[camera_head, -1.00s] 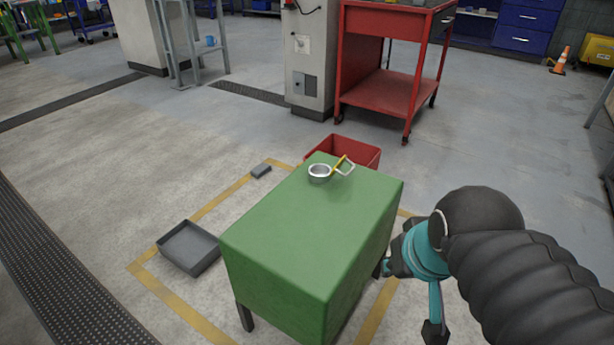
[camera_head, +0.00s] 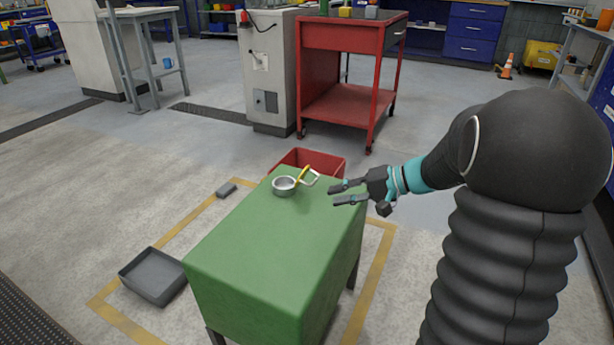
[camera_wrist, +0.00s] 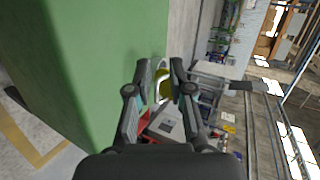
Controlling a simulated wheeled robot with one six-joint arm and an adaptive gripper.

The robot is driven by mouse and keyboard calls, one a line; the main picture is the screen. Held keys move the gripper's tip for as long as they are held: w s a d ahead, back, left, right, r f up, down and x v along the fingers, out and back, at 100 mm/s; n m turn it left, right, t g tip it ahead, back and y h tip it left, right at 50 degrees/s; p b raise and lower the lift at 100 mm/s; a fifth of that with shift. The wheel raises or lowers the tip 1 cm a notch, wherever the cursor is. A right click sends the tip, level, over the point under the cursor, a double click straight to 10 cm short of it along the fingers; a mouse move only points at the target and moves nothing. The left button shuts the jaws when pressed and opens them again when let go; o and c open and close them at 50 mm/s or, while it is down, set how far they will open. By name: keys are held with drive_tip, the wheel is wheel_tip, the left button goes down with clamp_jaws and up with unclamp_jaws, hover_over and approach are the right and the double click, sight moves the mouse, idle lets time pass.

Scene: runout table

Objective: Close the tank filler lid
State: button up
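The green tank (camera_head: 270,240) stands in the middle of the head view. On its far end is a round silver filler neck (camera_head: 284,187). The lid (camera_head: 311,177), a pale ring-like frame with a yellow arm (camera_head: 301,174), stands tilted up at the neck's right side, so the neck is uncovered. My gripper (camera_head: 340,191) is open and empty, to the right of the lid and apart from it, near the tank's right edge. In the wrist view the lid's pale loop and yellow part (camera_wrist: 164,86) show between and beyond the fingers (camera_wrist: 161,72).
A red bin (camera_head: 318,160) stands on the floor behind the tank. A grey tray (camera_head: 153,276) and a small grey block (camera_head: 226,190) lie on the floor at left. A red cart (camera_head: 350,105) and grey cabinet stand farther back. The tank top before the neck is clear.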

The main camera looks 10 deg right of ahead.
sight(315, 180)
drive_tip(key=w+d+f+m+t+y, duration=0.1)
drive_tip(key=w+d+f+m+t, duration=0.2)
drive_tip(key=w+d, duration=0.45)
drive_tip(key=shift+n+t, duration=0.4)
drive_tip(key=x, duration=1.3)
drive_tip(key=shift+s+a, duration=0.25)
drive_tip(key=shift+s, duration=0.05)
clamp_jaws()
